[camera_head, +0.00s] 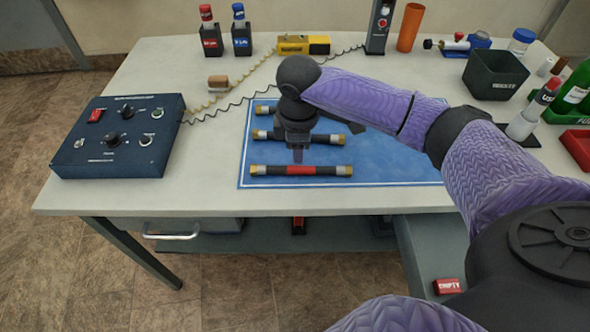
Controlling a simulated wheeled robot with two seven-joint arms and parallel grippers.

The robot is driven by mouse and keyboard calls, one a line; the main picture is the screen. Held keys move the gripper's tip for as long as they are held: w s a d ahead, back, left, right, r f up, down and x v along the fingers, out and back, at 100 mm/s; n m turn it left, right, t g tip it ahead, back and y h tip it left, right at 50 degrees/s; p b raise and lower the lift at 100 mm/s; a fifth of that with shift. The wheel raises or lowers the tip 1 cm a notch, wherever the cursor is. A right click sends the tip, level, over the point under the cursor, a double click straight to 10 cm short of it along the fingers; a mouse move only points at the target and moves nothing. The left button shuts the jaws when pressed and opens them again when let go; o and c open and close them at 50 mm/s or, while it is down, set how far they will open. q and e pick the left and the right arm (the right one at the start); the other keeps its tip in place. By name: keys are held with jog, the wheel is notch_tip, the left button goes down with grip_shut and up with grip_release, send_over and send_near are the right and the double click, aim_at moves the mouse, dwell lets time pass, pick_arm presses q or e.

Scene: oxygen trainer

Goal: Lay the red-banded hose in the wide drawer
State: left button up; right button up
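The red-banded hose (325,170) is a short dark tube with gold-coloured ends and a red middle. It lies straight across the front of the blue mat (390,173). My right gripper (298,157) points down just behind and above its middle. I cannot tell whether the fingers touch it or how far apart they are. Two similar dark hoses lie behind it, partly hidden by the gripper. Below the tabletop at left is a drawer-like unit with a pale handle (172,232); I cannot tell if it is the wide drawer. My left gripper is out of view.
A dark blue control box (118,137) stands at the left of the table (215,195). Bottles, a black bin (495,74) and a red tray (578,148) stand at the right. A red EMPTY label (447,286) sits in a grey compartment below the table's right front.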

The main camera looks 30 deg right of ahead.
aim_at(299, 168)
jog(key=f+b, duration=0.1)
jog(key=f, duration=0.1)
jog(key=f+b, duration=0.1)
jog(key=f, duration=0.2)
jog(key=f+b, duration=0.1)
jog(key=f, duration=0.1)
jog(key=shift+w+d+f+b, duration=0.3)
jog(key=shift+w+d+b, duration=0.05)
jog(key=shift+d+b, duration=0.05)
jog(key=shift+r, duration=0.2)
grip_shut()
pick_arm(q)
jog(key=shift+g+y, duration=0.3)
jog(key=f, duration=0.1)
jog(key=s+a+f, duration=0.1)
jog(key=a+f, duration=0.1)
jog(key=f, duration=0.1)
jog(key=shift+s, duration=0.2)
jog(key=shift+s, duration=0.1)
